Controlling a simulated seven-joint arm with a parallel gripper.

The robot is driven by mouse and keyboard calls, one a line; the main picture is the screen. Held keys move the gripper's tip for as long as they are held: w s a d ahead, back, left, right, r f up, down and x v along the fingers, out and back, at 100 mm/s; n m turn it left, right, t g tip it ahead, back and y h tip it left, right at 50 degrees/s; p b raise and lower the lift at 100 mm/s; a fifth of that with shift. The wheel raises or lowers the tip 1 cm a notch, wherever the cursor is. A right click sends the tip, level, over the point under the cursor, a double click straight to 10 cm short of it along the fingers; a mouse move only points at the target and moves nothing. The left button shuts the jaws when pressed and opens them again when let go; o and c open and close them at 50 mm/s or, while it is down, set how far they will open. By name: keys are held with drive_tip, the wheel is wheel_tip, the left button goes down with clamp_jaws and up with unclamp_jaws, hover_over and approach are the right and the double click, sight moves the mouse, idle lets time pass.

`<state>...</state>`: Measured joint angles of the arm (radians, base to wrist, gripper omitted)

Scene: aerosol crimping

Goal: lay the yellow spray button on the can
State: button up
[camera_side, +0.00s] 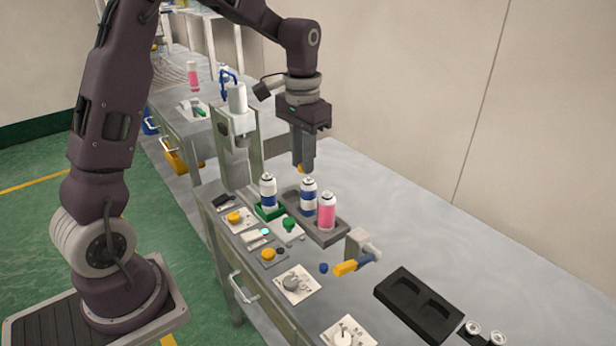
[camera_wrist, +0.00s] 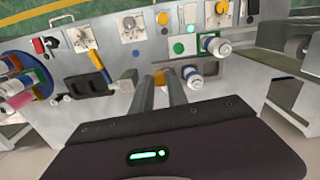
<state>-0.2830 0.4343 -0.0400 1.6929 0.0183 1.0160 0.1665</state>
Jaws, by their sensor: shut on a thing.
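My gripper (camera_side: 302,166) is above the workbench, fingers pointing down, shut on the small yellow spray button (camera_side: 300,169). Three cans stand upright below. A blue-and-white can (camera_side: 268,194) stands in a green holder at the left. A second blue-and-white can (camera_side: 308,197) and a pink can (camera_side: 327,214) stand on a dark grey tray (camera_side: 331,238). The button is above the second can's top, apart from it. The wrist view shows two can tops (camera_wrist: 216,44), (camera_wrist: 190,78) to the right.
A grey crimping press (camera_side: 238,125) rises behind the left can. Panels with an orange button (camera_side: 268,254) and a green button (camera_side: 289,223) line the front edge. A yellow-handled tool (camera_side: 345,267) and a black tray (camera_side: 418,305) lie to the right. The bench behind the cans is clear.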

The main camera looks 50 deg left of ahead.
drive_tip(key=a+n, duration=0.5)
drive_tip(key=a, duration=1)
hover_over(267, 176)
wheel_tip(267, 176, down, 4)
drive_tip(key=shift+f, duration=2.15)
drive_tip(key=shift+f, duration=0.15)
drive_tip(key=o, duration=0.9)
wheel_tip(267, 176, up, 12)
